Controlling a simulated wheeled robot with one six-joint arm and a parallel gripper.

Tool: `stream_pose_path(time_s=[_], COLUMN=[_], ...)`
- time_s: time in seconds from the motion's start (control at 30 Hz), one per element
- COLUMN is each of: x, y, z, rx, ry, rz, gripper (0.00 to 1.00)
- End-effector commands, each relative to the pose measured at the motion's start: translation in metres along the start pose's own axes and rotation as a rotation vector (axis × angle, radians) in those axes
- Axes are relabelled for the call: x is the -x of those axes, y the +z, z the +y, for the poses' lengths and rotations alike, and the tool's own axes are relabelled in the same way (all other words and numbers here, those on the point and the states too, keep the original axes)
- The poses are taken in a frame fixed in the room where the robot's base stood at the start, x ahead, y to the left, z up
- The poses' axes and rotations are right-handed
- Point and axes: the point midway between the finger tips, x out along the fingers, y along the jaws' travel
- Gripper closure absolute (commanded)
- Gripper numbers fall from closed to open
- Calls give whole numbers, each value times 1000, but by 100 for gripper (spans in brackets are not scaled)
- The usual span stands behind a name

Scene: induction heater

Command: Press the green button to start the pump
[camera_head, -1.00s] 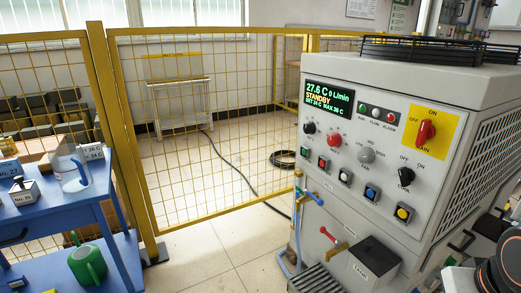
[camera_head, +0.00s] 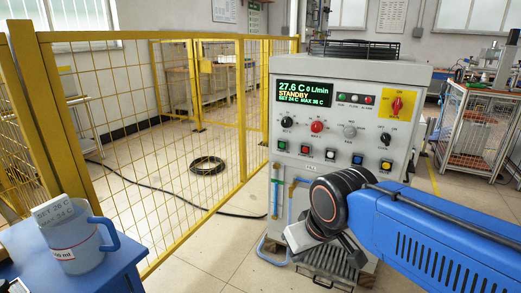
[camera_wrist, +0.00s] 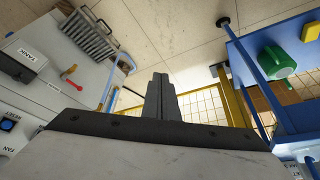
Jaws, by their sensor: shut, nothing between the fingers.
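The grey machine (camera_head: 345,185) stands right of centre in the head view. Its display (camera_head: 304,94) reads 27.6 C, 0 L/min, STANDBY. The green button (camera_head: 282,146) is at the left end of the button row, beside a red button (camera_head: 305,149). My gripper (camera_wrist: 160,77) is shut and empty in the wrist view, pointing away from the camera. In the head view my blue arm crosses the lower right, and its wrist is in front of the machine's lower front, below the buttons. The fingertips are not clear there. The green button is not visible in the wrist view.
A yellow mesh fence (camera_head: 170,130) stands left of the machine. A blue table (camera_head: 105,265) with a blue-handled jug (camera_head: 78,240) is at lower left. The wrist view shows a tank box (camera_wrist: 25,58) and a green watering can (camera_wrist: 279,62). Floor between table and machine is open.

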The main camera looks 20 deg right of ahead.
Motion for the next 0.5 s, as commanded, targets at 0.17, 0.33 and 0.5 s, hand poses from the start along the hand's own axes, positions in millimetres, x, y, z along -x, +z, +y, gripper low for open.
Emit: stream_pose_path(time_s=[0.17, 0.33, 0.5], x=[0, 0, -2], y=[0, 0, -8], z=[0, 0, 2], rx=[0, 0, 7], ry=[0, 0, 5], rz=[0, 0, 11], gripper=[100, 100, 100])
